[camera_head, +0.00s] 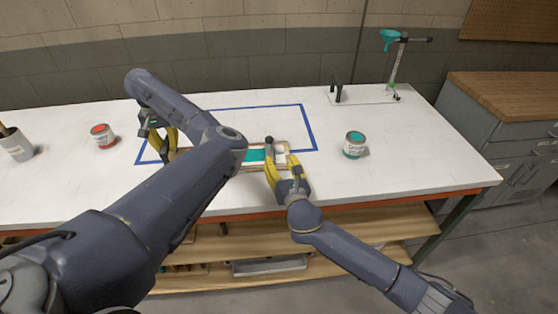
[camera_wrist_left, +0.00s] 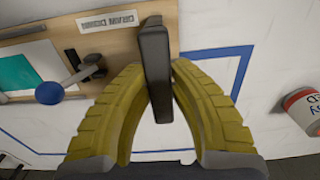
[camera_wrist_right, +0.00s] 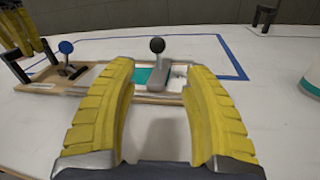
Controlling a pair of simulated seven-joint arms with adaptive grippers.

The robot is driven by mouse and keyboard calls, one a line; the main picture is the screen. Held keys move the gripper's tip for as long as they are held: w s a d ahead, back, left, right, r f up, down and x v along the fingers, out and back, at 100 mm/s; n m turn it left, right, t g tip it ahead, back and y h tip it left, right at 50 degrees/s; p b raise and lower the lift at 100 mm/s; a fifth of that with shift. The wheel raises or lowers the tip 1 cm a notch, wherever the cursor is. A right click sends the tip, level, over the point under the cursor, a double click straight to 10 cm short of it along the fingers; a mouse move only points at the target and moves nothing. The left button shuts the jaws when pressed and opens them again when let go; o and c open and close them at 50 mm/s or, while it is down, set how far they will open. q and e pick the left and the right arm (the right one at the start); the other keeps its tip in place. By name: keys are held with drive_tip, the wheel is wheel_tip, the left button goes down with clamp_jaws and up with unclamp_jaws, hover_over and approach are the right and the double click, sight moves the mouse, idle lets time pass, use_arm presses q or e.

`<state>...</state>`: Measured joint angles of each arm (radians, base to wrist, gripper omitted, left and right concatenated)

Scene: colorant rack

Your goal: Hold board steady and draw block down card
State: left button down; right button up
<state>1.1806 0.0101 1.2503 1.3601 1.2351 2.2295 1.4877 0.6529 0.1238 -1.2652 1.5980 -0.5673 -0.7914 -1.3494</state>
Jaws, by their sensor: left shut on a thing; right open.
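The wooden board (camera_wrist_left: 130,30) lies on the table, with a label strip on one end. My left gripper (camera_wrist_left: 158,68) is shut on the board's upright black handle (camera_wrist_left: 155,50).
Blue tape (camera_head: 312,125) outlines an area around the board. A red-topped can (camera_head: 103,136) and a dark-handled cup (camera_head: 17,147) stand left. A teal-topped can (camera_head: 354,145) stands right, and a funnel stand (camera_head: 397,62) is at the back right. The right table top is mostly clear.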

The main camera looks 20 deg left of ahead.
sight(271, 142)
drive_tip(key=shift+s+a, duration=0.2)
drive_tip(key=shift+w+a+r, duration=0.1)
drive_tip(key=shift+w+r, duration=0.05)
drive_tip(key=shift+w, duration=0.15)
drive_tip(key=x, duration=1.1)
drive_tip(key=shift+w+a, duration=0.1)
drive_tip(key=shift+a, duration=0.1)
drive_tip(key=shift+c, duration=0.4)
clamp_jaws()
